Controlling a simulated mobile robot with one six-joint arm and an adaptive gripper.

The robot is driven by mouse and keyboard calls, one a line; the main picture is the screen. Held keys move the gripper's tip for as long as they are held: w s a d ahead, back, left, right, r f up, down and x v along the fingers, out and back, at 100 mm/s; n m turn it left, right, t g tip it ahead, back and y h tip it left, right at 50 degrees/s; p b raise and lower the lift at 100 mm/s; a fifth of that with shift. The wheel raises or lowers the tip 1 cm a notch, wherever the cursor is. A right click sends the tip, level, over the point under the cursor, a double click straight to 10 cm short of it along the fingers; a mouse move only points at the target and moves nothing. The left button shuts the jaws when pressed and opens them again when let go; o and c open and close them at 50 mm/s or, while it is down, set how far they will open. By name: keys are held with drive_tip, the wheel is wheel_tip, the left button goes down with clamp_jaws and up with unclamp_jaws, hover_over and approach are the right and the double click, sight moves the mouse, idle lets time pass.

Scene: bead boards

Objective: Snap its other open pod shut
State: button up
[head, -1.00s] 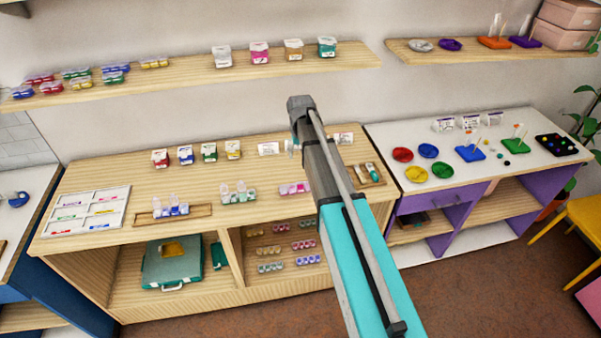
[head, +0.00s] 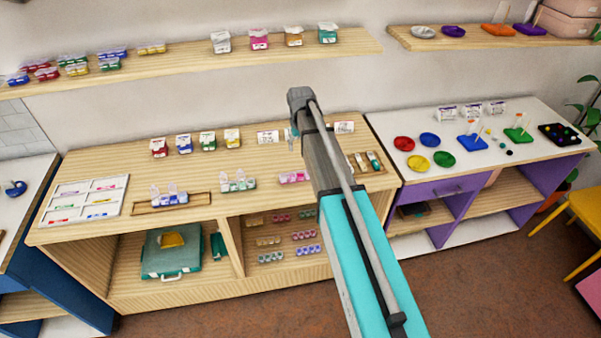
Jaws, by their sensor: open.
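A blue pod strip (head: 170,200) sits in a shallow wooden tray (head: 200,199) on the left part of the wooden counter. Two of its clear lids stand up. A green pod strip (head: 238,185) stands right of the tray, also with two lids up. A pink pod strip (head: 293,178) lies farther right, partly behind my arm; its lids are too small to read. My arm reaches up across the middle of the view, over the counter.
A white sectioned tray (head: 122,200) lies at the counter's left end. Small labelled boxes (head: 183,145) stand along the back. A tray with tools (head: 385,167) is right of my arm. Open shelves below hold a teal case (head: 160,268) and more pod strips. Bare counter lies between.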

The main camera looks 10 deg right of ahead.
drive_tip(key=shift+f+b, duration=5.65)
drive_tip(key=shift+f, duration=0.25)
